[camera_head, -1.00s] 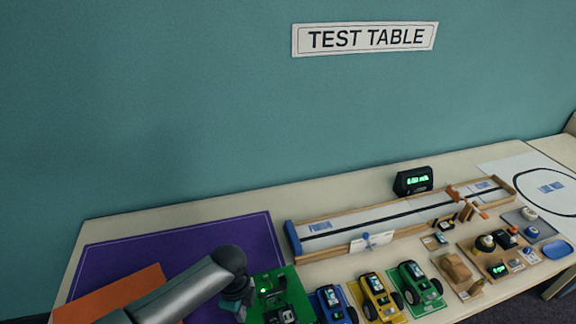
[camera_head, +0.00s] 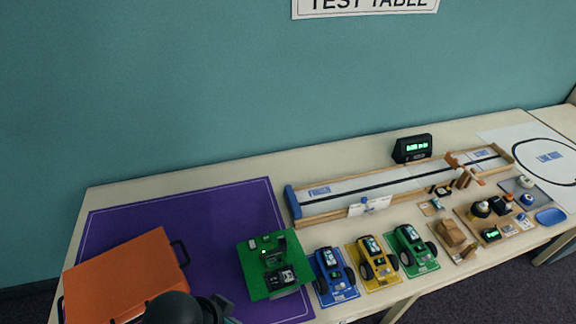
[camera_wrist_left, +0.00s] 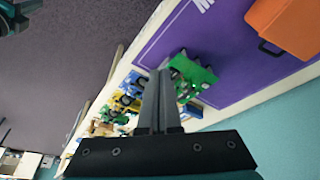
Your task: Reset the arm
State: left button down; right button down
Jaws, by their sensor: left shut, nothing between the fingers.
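The dark end of my left arm shows at the bottom edge of the head view, in front of the orange case (camera_head: 125,275). Its fingers are not clear there. In the left wrist view my left gripper (camera_wrist_left: 160,75) has its two fingers together, with nothing between them. Beyond the fingers in that view lie the green circuit board (camera_wrist_left: 192,72) and the toy cars (camera_wrist_left: 122,103), apart from the gripper.
The purple mat (camera_head: 215,205) holds the case and the green board (camera_head: 272,268). Blue (camera_head: 334,276), yellow (camera_head: 372,262) and green (camera_head: 412,250) cars stand right of it. Behind them are a wooden track (camera_head: 300,217) and a black timer (camera_head: 411,148). The mat's back part is clear.

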pick_arm(q)
jog(key=s+a+r+n+y, duration=0.1)
jog(key=s+a+r+n, duration=0.2)
jog(key=s+a+n, duration=0.15)
notch_tip(320, 180, down, 30)
jog(key=a+b, duration=0.1)
jog(key=b, duration=0.7)
jog(key=s+a+f+g+b, duration=0.1)
jog(key=s+f+b, duration=0.3)
jog(key=s+f, duration=0.4)
jog(key=s+a+f+g+b, duration=0.1)
jog(key=s+f+b, duration=0.3)
jog(key=s+f, duration=0.4)
notch_tip(320, 180, down, 6)
jog(key=shift+s+a+f+m+y+b, duration=0.15)
jog(key=shift+s+a+m+y+b, duration=0.15)
jog(key=shift+a+m+y, duration=0.15)
